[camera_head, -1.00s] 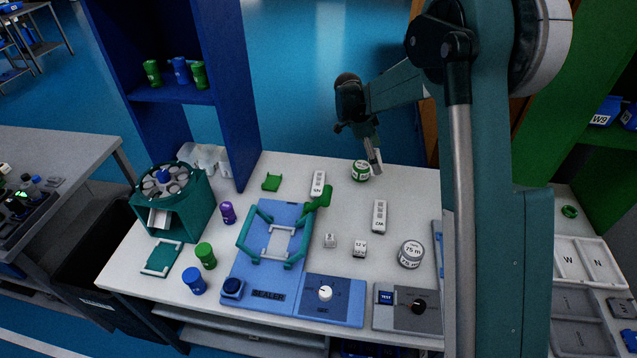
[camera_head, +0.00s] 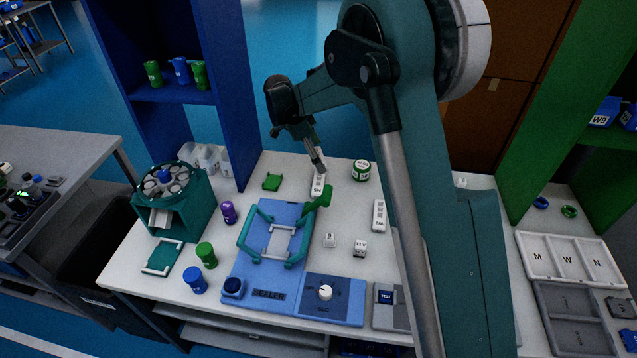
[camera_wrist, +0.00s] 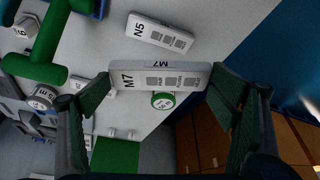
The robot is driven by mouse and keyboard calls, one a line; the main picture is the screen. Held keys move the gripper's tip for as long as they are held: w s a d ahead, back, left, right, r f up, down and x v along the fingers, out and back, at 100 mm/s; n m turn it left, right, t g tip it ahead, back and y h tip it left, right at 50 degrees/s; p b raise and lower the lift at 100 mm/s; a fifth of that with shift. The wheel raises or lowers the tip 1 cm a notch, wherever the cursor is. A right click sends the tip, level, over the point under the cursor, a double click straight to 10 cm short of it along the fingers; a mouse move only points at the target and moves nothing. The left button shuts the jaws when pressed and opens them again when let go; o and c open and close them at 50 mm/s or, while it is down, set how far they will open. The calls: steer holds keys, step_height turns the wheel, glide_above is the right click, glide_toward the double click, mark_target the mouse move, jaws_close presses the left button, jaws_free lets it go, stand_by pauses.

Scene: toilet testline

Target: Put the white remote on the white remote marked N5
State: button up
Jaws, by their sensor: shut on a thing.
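A white remote marked M7 (camera_wrist: 195,78) is held crosswise between the green-padded fingers of my gripper (camera_wrist: 165,88) in the wrist view. Another white remote, marked N5 (camera_wrist: 160,34), lies apart from it on the table, nearer the top of that view. In the head view my gripper (camera_head: 317,160) is over the far end of a white remote (camera_head: 318,187), which appears to be the N5 one. The held remote cannot be made out clearly there. A further white remote (camera_head: 379,214) lies to the right, beside my arm.
A green-labelled round tin (camera_head: 361,170) stands right of my gripper. A green handle (camera_head: 319,201) of the blue sealer (camera_head: 262,280) rises close to the N5 remote. A small green piece (camera_head: 272,182) lies to the left.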

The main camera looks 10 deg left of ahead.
glide_above(321, 182)
steer(key=a, duration=0.2)
steer(key=shift+s+d+f+b, duration=0.1)
steer(key=shift+d+f+b, duration=0.1)
steer(key=shift+f, duration=1.35)
steer(key=shift+s+d+f+b, duration=0.1)
steer(key=shift+f+b, duration=0.1)
steer(key=shift+f, duration=1.35)
steer(key=shift+f, duration=0.1)
steer(key=shift+f, duration=1.8)
steer(key=shift+f+b, duration=0.1)
steer(key=shift+b, duration=0.25)
steer(key=o, duration=0.9)
steer(key=p+v, duration=0.1)
steer(key=v, duration=1.1)
